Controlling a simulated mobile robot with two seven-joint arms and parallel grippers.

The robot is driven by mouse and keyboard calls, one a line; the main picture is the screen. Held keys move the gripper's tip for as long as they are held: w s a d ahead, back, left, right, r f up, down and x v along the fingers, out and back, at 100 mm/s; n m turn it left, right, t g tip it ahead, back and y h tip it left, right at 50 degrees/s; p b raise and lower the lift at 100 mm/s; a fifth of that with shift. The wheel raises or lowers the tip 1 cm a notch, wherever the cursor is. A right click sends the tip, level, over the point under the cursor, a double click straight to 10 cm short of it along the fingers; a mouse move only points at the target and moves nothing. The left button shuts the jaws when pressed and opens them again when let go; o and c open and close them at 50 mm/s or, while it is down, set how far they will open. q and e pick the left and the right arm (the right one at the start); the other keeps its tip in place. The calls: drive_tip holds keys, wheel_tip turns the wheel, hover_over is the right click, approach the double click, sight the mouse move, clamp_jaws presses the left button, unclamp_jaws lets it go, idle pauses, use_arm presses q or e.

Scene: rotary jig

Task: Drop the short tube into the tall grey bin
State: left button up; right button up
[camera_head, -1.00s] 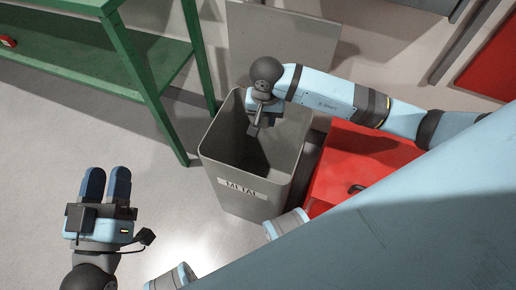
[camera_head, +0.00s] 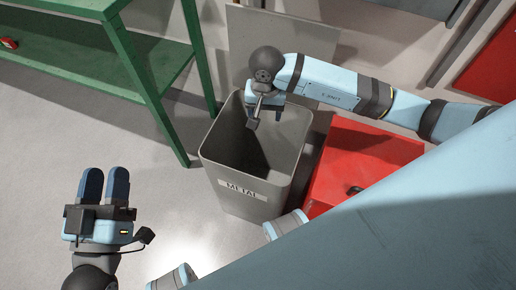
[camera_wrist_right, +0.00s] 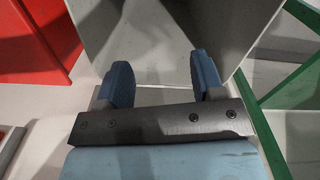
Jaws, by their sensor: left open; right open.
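The tall grey bin (camera_head: 228,178), labelled METAL, stands upright in the middle of the head view with its top open. My right gripper (camera_head: 266,101) is above the bin's far rim. In the right wrist view my right gripper (camera_wrist_right: 162,78) has its two blue fingers apart with nothing between them, and the bin's grey wall (camera_wrist_right: 165,35) lies beyond. My left gripper (camera_head: 104,182) is open over the floor, left of the bin, and I see nothing in it. The short tube is not visible in any view; part of the bin's inside is dark and hidden.
A green metal shelf (camera_head: 150,75) stands left of and behind the bin. A red cabinet (camera_head: 370,150) is close on the bin's right. A grey panel (camera_head: 240,40) is behind the bin. The floor at left is clear.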

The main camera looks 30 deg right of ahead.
use_arm(q)
drive_tip(key=f+g+y+p, duration=0.1)
drive_tip(key=f, duration=0.1)
drive_tip(key=a+f+g+y+p, duration=0.1)
drive_tip(key=f, duration=0.2)
drive_tip(key=shift+w+a, duration=0.2)
use_arm(e)
wheel_tip(320, 180, up, 10)
use_arm(q)
drive_tip(key=shift+r, duration=0.1)
use_arm(e)
drive_tip(key=shift+f, duration=0.15)
use_arm(q)
drive_tip(key=shift+s, duration=0.1)
use_arm(e)
drive_tip(key=shift+s, duration=0.1)
